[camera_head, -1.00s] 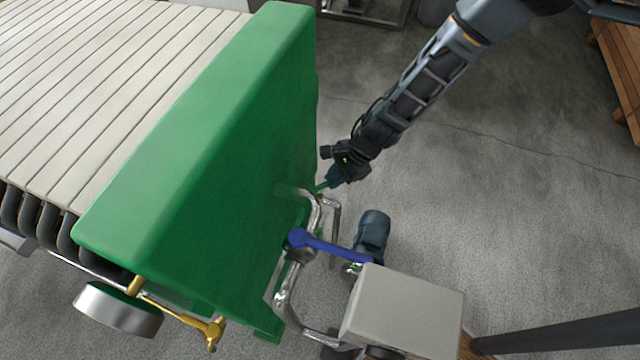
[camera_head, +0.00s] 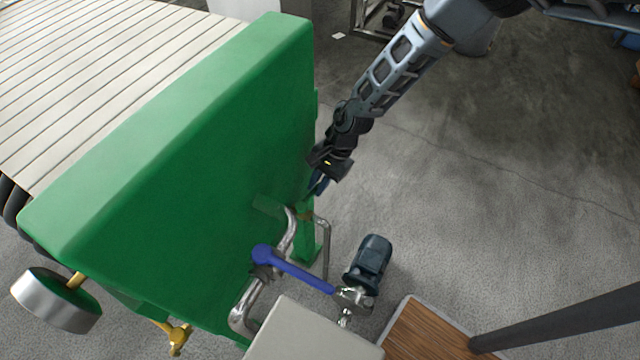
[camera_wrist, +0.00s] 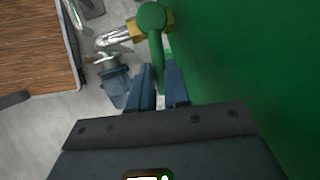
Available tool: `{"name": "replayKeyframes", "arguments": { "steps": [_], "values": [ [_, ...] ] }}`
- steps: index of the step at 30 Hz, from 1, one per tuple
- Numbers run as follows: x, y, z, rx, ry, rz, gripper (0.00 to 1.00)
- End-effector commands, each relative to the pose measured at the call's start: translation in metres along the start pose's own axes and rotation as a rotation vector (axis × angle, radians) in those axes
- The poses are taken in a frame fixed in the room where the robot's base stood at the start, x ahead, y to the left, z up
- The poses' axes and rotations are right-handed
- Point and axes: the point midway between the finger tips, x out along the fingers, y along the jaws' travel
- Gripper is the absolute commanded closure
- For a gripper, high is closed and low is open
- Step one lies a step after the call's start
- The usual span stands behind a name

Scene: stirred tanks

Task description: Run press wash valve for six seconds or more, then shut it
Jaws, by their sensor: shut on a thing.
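My gripper (camera_head: 318,186) is beside the end face of the green press. In the wrist view its two blue fingers (camera_wrist: 160,88) are shut on a green valve lever (camera_wrist: 153,42). The lever's round hub is at the top, over a brass valve body (camera_wrist: 135,28). A silver pipe (camera_wrist: 112,39) leaves this body to the left, and the lever lies about across it. I see no label on the valve.
The green press end plate (camera_head: 190,160) stands close beside my gripper. A blue lever (camera_head: 295,272) on a larger pipe, a dark motor (camera_head: 369,262) and a pale box (camera_head: 310,335) are below. Open concrete floor (camera_head: 480,180) lies right.

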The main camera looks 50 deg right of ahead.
Motion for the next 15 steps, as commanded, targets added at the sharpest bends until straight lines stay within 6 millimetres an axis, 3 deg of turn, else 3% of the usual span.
{"name": "replayKeyframes", "arguments": {
  "steps": [14,15],
  "values": [
    [0.0011,-0.0009,0.0009,-0.011,-0.003,0.003,1.0],
    [0.0011,-0.0009,0.001,-0.01,-0.003,0.003,0.82]
  ]
}}
